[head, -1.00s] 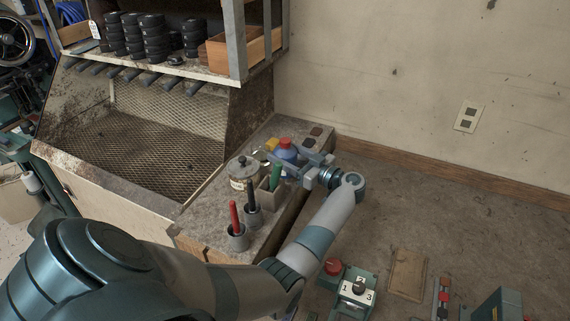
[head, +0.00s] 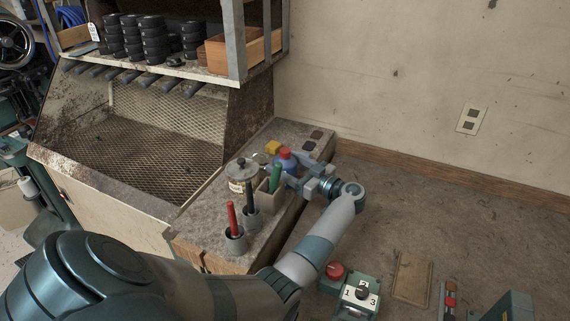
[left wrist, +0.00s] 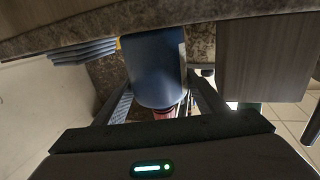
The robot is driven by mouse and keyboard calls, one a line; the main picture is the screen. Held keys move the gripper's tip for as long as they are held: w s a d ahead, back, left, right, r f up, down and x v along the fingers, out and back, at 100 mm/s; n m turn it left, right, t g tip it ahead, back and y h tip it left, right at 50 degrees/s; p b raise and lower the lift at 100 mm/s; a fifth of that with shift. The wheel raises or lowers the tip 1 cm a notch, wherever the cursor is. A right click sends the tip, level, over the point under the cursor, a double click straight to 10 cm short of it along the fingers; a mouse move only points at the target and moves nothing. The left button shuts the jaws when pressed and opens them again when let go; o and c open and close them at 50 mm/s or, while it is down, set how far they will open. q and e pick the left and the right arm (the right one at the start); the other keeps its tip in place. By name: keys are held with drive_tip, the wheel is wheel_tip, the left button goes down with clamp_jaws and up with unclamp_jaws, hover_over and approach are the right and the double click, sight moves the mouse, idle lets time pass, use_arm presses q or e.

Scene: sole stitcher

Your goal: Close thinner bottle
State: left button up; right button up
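A blue bottle (head: 289,165) with a red cap (head: 284,153) stands on the wooden ledge; I take it to be the thinner bottle. The left gripper's fingers partly hide it in the head view. My left gripper (head: 298,178) is beside the bottle, with its fingers spread and pointing at it. In the left wrist view the blue bottle (left wrist: 156,66) lies between the two fingers of the left gripper (left wrist: 163,92), upside down in the picture, with the red cap (left wrist: 163,112) below. Firm contact on both sides does not show. My right gripper is not in view.
Close by on the ledge stand a yellow block (head: 272,147), a lidded jar (head: 241,174), a green-handled tool (head: 275,178) in a box, and cups with a black (head: 250,195) and a red handle (head: 232,216).

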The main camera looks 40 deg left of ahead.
sight(294, 167)
use_arm(q)
drive_tip(key=shift+r, duration=0.1)
drive_tip(key=shift+d+r, duration=0.1)
drive_tip(key=shift+d, duration=0.35)
drive_tip(key=d+p, duration=0.1)
drive_tip(key=d, duration=0.4)
drive_tip(key=shift+w+d+p, duration=0.15)
drive_tip(key=shift+d+p, duration=0.2)
drive_tip(key=shift+d, duration=0.5)
drive_tip(key=shift+a, duration=0.15)
